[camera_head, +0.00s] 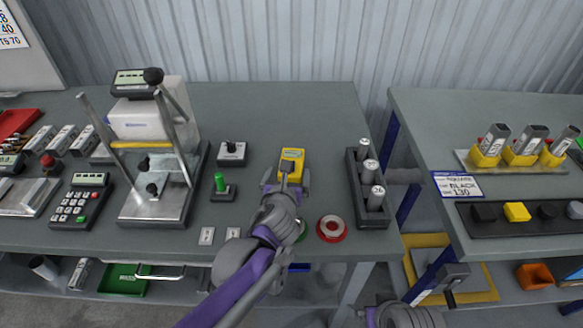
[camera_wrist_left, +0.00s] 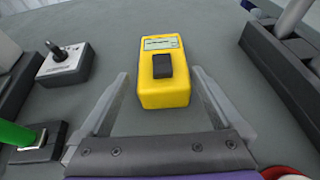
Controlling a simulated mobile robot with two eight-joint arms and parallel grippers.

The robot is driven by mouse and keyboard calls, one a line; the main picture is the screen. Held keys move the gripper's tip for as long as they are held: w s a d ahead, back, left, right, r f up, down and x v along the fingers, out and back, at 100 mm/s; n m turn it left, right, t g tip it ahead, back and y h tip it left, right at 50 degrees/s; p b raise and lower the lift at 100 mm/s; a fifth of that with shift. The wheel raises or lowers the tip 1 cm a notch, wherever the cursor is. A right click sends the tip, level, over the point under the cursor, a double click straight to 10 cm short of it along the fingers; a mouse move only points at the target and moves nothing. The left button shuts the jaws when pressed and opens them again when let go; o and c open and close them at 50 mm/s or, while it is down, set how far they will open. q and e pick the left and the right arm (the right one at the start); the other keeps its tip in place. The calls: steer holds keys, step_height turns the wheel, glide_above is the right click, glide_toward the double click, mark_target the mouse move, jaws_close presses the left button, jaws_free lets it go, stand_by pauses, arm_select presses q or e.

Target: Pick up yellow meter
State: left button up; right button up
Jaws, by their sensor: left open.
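The yellow meter (camera_head: 291,158) lies on the grey table in the head view, just beyond my left gripper (camera_head: 286,184). In the left wrist view the yellow meter (camera_wrist_left: 165,92) has a pale display at its far end and a dark block on its top face. My left gripper (camera_wrist_left: 158,95) is open, with one finger on each side of the meter's near part. Gaps show between the fingers and the meter.
A black knob box (camera_head: 232,152) and a green-handled switch (camera_head: 220,186) stand left of the meter. A black rack (camera_head: 351,190) with cylinders stands to the right. A red ring (camera_head: 331,229) lies near the front edge. The table behind the meter is clear.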

arm_select(q)
steer(key=x, duration=0.5)
steer(key=shift+d+r, duration=0.2)
steer(key=c, duration=1.5)
step_height(320, 180, up, 10)
steer(key=shift+r+p, duration=0.1)
steer(key=shift+p, duration=0.45)
steer(key=shift+f, duration=0.3)
steer(key=shift+f+b, duration=3.1)
steer(key=shift+f, duration=1.65)
